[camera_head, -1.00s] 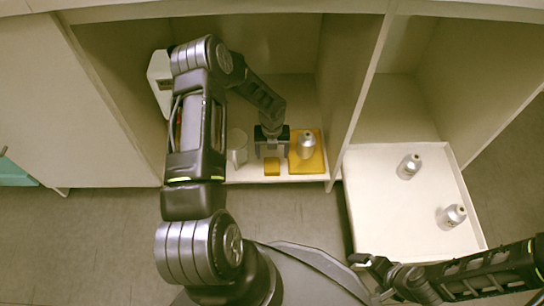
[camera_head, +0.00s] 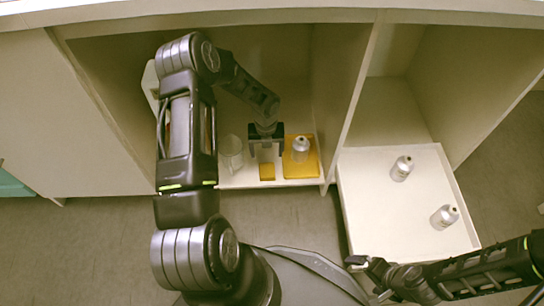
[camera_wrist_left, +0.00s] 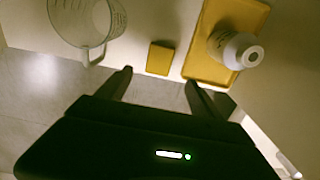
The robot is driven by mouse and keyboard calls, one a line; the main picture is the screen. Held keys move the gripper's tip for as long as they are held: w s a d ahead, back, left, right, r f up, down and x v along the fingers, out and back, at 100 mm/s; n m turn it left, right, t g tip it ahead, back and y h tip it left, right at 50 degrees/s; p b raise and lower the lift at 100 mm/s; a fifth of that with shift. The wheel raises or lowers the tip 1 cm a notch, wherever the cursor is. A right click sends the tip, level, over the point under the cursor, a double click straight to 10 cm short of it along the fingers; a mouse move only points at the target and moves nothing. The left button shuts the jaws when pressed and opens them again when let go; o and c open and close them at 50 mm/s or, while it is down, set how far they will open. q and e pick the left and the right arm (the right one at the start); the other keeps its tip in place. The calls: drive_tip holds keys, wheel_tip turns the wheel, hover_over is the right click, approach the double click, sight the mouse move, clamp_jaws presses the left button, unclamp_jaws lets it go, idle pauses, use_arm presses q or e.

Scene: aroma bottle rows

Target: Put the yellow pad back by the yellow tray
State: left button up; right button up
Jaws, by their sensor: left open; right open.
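The small yellow pad (camera_head: 267,172) lies on the cabinet shelf just left of the yellow tray (camera_head: 313,166), with a narrow gap between them. The pad also shows in the left wrist view (camera_wrist_left: 160,59), beside the tray (camera_wrist_left: 199,66). A silver bottle (camera_head: 300,149) stands on the tray. My left gripper (camera_head: 266,158) is open and empty above the pad in the head view. In the left wrist view its fingers (camera_wrist_left: 158,88) point toward the pad and do not touch it. My right gripper (camera_head: 358,265) is open near the white tray's front edge.
A clear measuring jug (camera_head: 231,153) stands left of the pad on the shelf. A cabinet divider (camera_head: 352,105) stands right of the yellow tray. The white tray (camera_head: 385,215) at right holds two silver bottles (camera_head: 402,168).

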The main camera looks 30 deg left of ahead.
use_arm(q)
drive_tip(key=s+d+f+n+h, duration=0.15)
drive_tip(key=s+d+n, duration=0.25)
drive_tip(key=d+n, duration=0.5)
drive_tip(key=s+d+n+h, duration=0.35)
drive_tip(key=d+n, duration=0.25)
drive_tip(key=d, duration=0.6)
drive_tip(key=s+d+n, duration=0.3)
drive_tip(key=s+n, duration=0.2)
drive_tip(key=n, duration=0.3)
drive_tip(key=s+d+r+n+t+y, duration=0.1)
drive_tip(key=s+d+n, duration=0.2)
drive_tip(key=s+n, duration=0.3)
drive_tip(key=shift+s+d+r+n, duration=0.15)
drive_tip(key=shift+d+r+n, duration=0.2)
drive_tip(key=shift+n, duration=0.55)
drive_tip(key=shift+d, duration=0.1)
